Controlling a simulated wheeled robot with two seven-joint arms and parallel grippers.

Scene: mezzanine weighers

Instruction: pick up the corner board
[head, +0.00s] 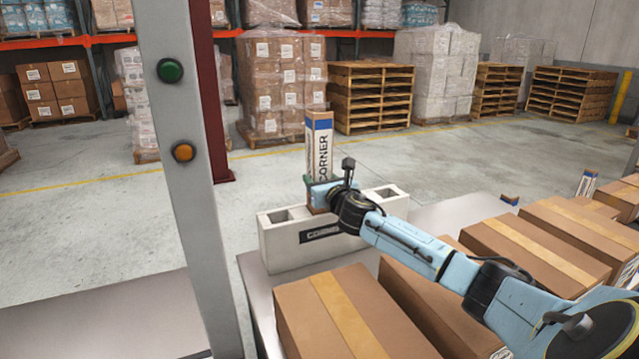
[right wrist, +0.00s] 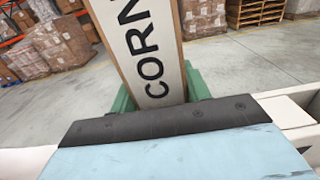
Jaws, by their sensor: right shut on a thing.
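The corner board (head: 319,145) is a tall, narrow post with a white face, a blue band near its top and "CORNER" lettering. It stands upright at a pale concrete block (head: 280,245) with a black "CORNER" label and open hollows. My right gripper (head: 318,187) is shut on the corner board low down, just above the block. In the right wrist view, the corner board (right wrist: 150,45) stands between the green fingers of my right gripper (right wrist: 160,95). The board's lower end is hidden, so I cannot tell whether it touches the block. My left gripper is not in view.
Taped cartons (head: 325,318) fill the front and right of the grey table (head: 450,214). A grey post (head: 185,200) with green and orange buttons rises at left. Another white-and-blue piece (head: 587,183) stands behind the cartons. Pallets (head: 370,97) and racks are farther back, beyond open floor.

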